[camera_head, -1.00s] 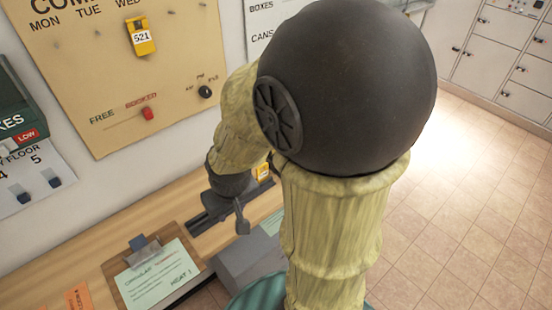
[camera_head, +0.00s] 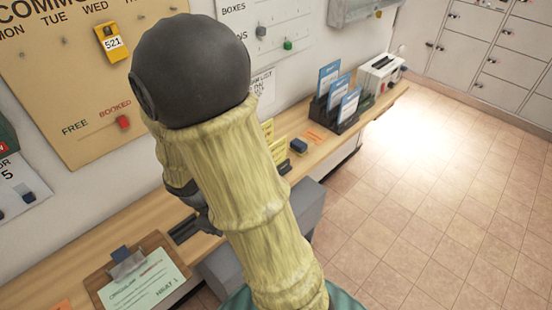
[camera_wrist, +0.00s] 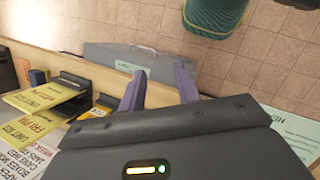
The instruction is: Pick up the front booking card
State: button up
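Yellow booking cards stand in a dark rack on the wooden counter. In the head view, a rear card (camera_head: 268,130) and a nearer card (camera_head: 279,151) show just right of my arm, partly hidden by it. In the wrist view, the card closer to the counter's front edge (camera_wrist: 42,97) and another card reading FRI PM (camera_wrist: 28,126) lie at left. My gripper (camera_wrist: 160,88) is open, its two fingers apart with nothing between them. It is to the right of the cards in the wrist view. In the head view my arm hides most of it.
A clipboard (camera_head: 105,291) with a green sheet lies on the counter at left. A dark blue stamp-like block (camera_head: 298,146), a rack of blue leaflets (camera_head: 352,112) and a white box (camera_head: 380,72) stand to the right. A grey case (camera_wrist: 130,58) is below the counter.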

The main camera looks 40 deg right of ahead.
jog(key=w+d+f+n+g+h, duration=0.1)
jog(key=w+d+n+h, duration=0.2)
jog(key=d+n+h, duration=0.35)
jog(key=w+d+r+n+t+h+b, duration=0.1)
jog(key=w+d+r+n+t+h, duration=0.1)
jog(key=w+n+t+h, duration=0.3)
jog(key=w+n+h, duration=0.2)
jog(key=w, duration=0.2)
jog(key=shift+w, duration=0.35)
jog(key=shift+h, duration=0.25)
jog(key=d+p, duration=0.2)
jog(key=d, duration=1)
jog(key=shift+w+p, duration=0.35)
jog(key=shift+w, duration=0.1)
